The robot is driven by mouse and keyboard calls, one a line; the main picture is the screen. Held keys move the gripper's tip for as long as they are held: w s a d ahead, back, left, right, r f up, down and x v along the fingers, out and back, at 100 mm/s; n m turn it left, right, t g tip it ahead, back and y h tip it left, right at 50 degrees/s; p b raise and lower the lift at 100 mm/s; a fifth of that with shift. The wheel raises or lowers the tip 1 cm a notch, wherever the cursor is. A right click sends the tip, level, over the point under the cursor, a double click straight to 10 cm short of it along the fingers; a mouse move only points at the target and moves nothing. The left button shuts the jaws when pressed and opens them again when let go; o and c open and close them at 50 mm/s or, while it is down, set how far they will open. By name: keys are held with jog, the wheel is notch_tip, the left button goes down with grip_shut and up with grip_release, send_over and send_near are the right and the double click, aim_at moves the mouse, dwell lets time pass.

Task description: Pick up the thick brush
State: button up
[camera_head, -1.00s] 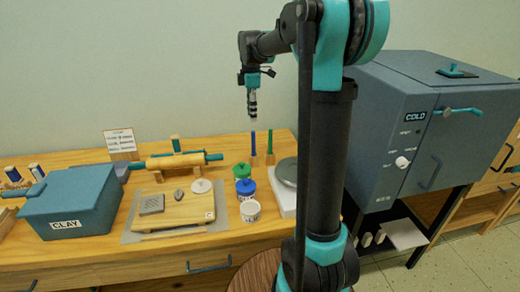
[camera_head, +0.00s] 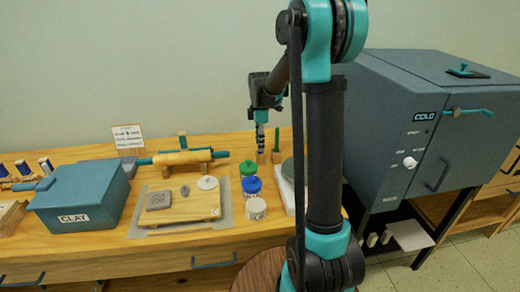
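Two brushes stood upright in wooden blocks at the back of the table, one blue and one green. The green brush (camera_head: 277,140) is visible now, with its wooden block (camera_head: 276,157) below. The blue one is hidden by my gripper. I cannot tell from their size which is the thick brush. My gripper (camera_head: 261,146) points down just left of the green brush, low over the blue brush's place. Its fingers are too small and dark to show whether they are open or shut, or touch the brush.
Jars with green (camera_head: 248,168), blue (camera_head: 252,187) and white (camera_head: 256,208) lids stand in front. A round grey plate (camera_head: 288,170) on a white base is at the right, partly behind my arm. A clay box (camera_head: 82,197), rolling pin (camera_head: 182,158) and board (camera_head: 180,212) lie left. A kiln (camera_head: 400,130) stands right.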

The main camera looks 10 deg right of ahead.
jog(key=shift+f, duration=1.2)
grip_shut()
jog(key=shift+r, duration=0.2)
notch_tip(320, 180, up, 20)
jog(key=shift+f, duration=0.15)
